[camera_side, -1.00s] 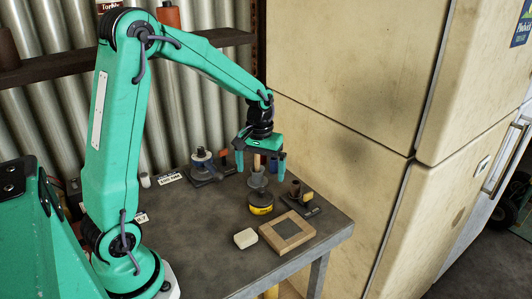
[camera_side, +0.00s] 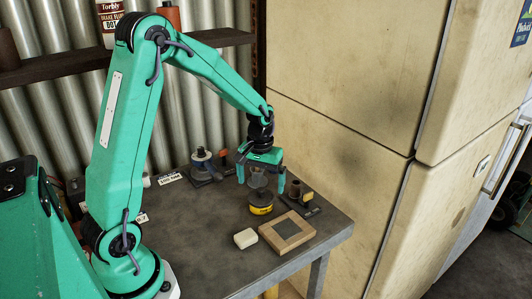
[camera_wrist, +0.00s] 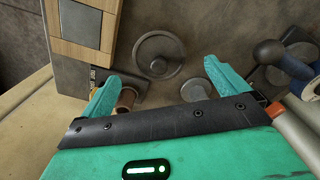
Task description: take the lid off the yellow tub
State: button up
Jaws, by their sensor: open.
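The yellow tub (camera_side: 261,209) stands on the grey bench, with a dark band around its side. A grey flared piece (camera_side: 258,180) shows directly above or just behind it; I cannot tell which. My gripper (camera_side: 261,182) is open, with its jaws either side of this grey piece, not visibly touching it. In the wrist view, a dark round piece with a raised ring, apparently the lid (camera_wrist: 159,42), lies ahead of my gripper (camera_wrist: 163,72). A lighter grey disc (camera_wrist: 194,90) shows between the jaws. The tub's yellow side is hidden there.
A wooden frame with a dark pad (camera_side: 287,240) and a cream block (camera_side: 246,238) lie in front of the tub. A dark fixture (camera_side: 311,207) is close on the right. A blue-topped device (camera_side: 202,165) stands behind left. The bench's left front is clear.

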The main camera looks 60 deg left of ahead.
aim_at(261, 189)
jog(key=shift+f, duration=1.9)
jog(key=c, duration=1.1)
